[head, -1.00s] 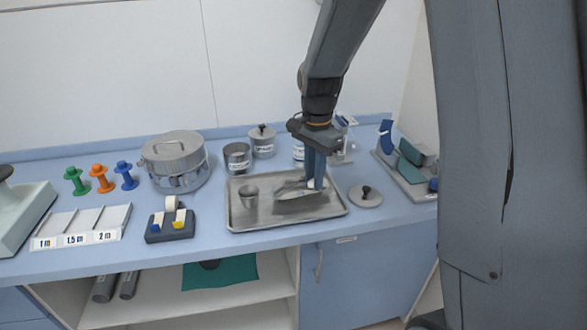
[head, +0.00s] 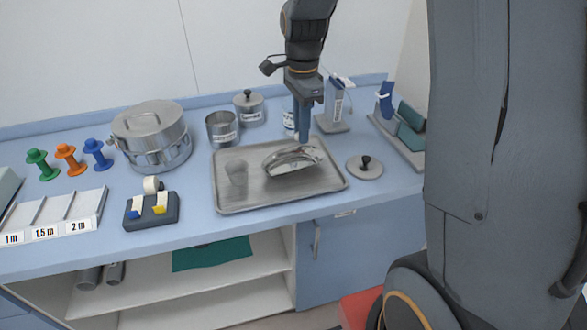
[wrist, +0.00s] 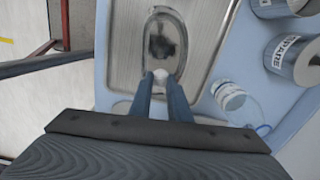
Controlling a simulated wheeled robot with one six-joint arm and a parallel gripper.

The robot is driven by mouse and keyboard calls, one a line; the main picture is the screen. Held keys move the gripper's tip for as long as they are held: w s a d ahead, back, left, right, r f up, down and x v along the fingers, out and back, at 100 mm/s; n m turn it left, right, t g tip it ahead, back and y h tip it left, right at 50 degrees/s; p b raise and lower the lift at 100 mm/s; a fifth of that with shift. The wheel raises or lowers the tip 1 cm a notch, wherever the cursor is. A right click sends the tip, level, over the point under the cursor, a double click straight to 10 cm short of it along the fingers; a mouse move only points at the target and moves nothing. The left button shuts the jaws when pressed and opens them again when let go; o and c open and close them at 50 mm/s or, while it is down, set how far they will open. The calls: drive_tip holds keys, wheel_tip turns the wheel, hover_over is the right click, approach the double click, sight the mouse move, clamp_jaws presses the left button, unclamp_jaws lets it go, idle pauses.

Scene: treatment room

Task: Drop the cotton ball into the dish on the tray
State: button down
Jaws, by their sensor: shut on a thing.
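My gripper (wrist: 161,80) is shut on a small white cotton ball (wrist: 161,75), seen between the fingertips in the wrist view. In the head view my gripper (head: 303,138) is at the back edge of the metal tray (head: 235,204), behind the shiny kidney-shaped dish (head: 292,160). The cotton ball cannot be made out there. In the wrist view the dish (wrist: 151,18) lies just beyond the fingertips, and the ball overlaps its near rim. I cannot tell the ball's height above it.
A loose lid (head: 365,168) lies right of the tray. A tape dispenser (head: 151,212) is at the left.

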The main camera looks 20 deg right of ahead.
drive_tip(key=shift+f, duration=0.6)
drive_tip(key=c, duration=1.6)
unclamp_jaws()
drive_tip(key=shift+r, duration=0.1)
drive_tip(key=shift+r+b, duration=0.95)
drive_tip(key=shift+r, duration=2.9)
drive_tip(key=shift+s, duration=0.1)
drive_tip(key=s+f+n, duration=0.4)
drive_tip(key=s+n, duration=0.1)
drive_tip(key=s+f+n, duration=0.4)
drive_tip(key=s+n, duration=0.2)
drive_tip(key=s+f+n+t, duration=0.1)
drive_tip(key=s+f+n, duration=0.3)
drive_tip(key=s+n, duration=0.2)
drive_tip(key=shift+s+a+f, duration=0.1)
drive_tip(key=shift+a+f, duration=0.1)
